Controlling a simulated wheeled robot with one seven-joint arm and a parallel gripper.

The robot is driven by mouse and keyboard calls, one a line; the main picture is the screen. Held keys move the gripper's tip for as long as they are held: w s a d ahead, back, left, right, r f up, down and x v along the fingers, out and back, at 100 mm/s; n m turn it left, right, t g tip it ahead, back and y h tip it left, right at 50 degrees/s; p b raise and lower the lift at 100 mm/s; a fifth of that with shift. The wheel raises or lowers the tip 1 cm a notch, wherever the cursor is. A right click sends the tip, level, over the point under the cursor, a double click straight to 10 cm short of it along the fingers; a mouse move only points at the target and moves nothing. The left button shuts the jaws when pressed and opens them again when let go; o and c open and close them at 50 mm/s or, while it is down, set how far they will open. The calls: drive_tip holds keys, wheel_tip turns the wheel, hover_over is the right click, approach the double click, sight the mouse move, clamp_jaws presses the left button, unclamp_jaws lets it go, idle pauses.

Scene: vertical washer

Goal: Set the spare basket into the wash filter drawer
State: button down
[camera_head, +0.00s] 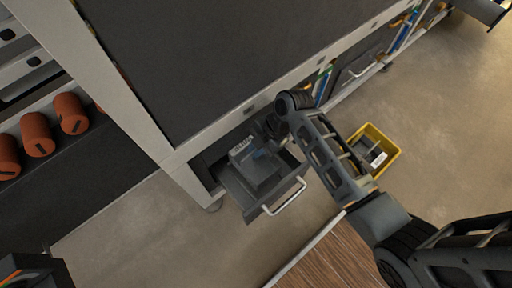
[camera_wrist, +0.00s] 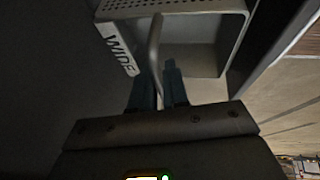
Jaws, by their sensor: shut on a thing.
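The grey spare basket (camera_head: 262,176) is at the open wash filter drawer (camera_head: 234,189), within its outline in the head view. I cannot tell whether it rests on the drawer floor. In the head view my gripper (camera_head: 262,153) is at the basket's upper side, partly hidden by my wrist. The drawer has a pale bar handle (camera_head: 287,198) at its front.
A yellow bin (camera_head: 392,153) on the floor to the right holds another grey part with a white label (camera_head: 377,158). The dark machine front (camera_head: 210,65) rises behind the drawer. A wooden surface (camera_head: 335,258) lies in front.

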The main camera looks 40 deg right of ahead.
sight(251, 165)
drive_tip(key=shift+f+b, duration=2.75)
drive_tip(key=shift+f, duration=1.15)
drive_tip(key=c, duration=1.1)
unclamp_jaws()
drive_tip(key=shift+o, duration=0.2)
drive_tip(key=p+v, duration=0.2)
drive_tip(key=v, duration=0.5)
drive_tip(key=shift+r+p, duration=0.35)
drive_tip(key=shift+p, duration=0.05)
drive_tip(key=shift+d, duration=0.15)
